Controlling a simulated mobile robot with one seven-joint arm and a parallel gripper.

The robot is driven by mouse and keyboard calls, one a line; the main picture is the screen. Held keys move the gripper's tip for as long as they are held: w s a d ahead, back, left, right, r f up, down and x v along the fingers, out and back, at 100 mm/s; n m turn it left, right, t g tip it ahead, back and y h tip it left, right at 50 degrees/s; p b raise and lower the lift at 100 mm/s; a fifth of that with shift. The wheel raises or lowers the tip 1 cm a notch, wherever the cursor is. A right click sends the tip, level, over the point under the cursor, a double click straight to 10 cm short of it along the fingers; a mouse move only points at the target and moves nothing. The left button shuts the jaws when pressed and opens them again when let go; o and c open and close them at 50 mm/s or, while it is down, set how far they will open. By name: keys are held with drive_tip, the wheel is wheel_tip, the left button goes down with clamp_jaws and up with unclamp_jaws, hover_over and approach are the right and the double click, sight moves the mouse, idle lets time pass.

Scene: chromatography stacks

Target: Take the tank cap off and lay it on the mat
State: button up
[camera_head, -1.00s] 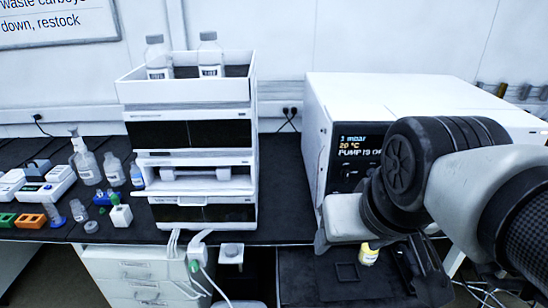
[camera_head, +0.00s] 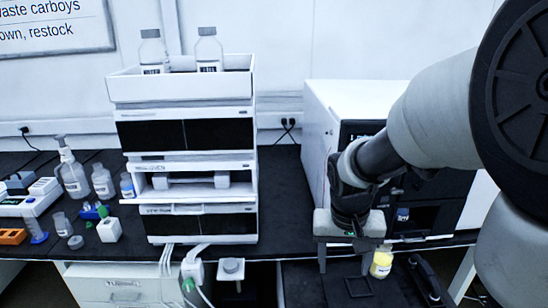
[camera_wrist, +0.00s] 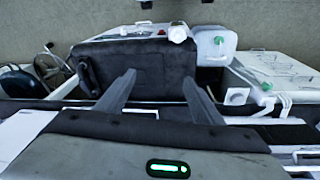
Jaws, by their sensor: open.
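My gripper (camera_head: 346,266) is open and empty above the black mat (camera_head: 308,290) at the front right. In the wrist view its two fingers (camera_wrist: 159,76) spread over the mat (camera_wrist: 150,65). A whitish tank (camera_wrist: 226,56) with a green cap (camera_wrist: 219,40) stands beside the mat there, to the right of the fingers and apart from them. I cannot tell which is the task's tank.
A white holder (camera_head: 231,268) juts from the bench. A white instrument stack (camera_head: 187,180) and a large instrument (camera_head: 330,125) stand behind.

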drive_tip(key=shift+n+g+y, duration=0.3)
drive_tip(key=shift+g+y, duration=0.3)
drive_tip(key=shift+g, duration=0.2)
drive_tip(key=a+f+b, duration=0.1)
drive_tip(key=f, duration=0.6)
drive_tip(key=a+f+b, duration=0.1)
drive_tip(key=f+b, duration=0.1)
drive_tip(key=f, duration=0.6)
drive_tip(key=a+f+b, duration=0.1)
drive_tip(key=f+b, duration=0.1)
drive_tip(key=f, duration=0.5)
drive_tip(key=shift+s+f, duration=0.1)
drive_tip(key=shift+f, duration=0.2)
drive_tip(key=shift+s+a+f+b, duration=0.15)
drive_tip(key=shift+f+b, duration=0.5)
drive_tip(key=shift+f, duration=0.85)
drive_tip(key=shift+s+d+f+b, duration=0.15)
drive_tip(key=shift+f+b, duration=0.45)
drive_tip(key=shift+f, duration=0.85)
drive_tip(key=shift+a, duration=0.1)
drive_tip(key=c, duration=1.1)
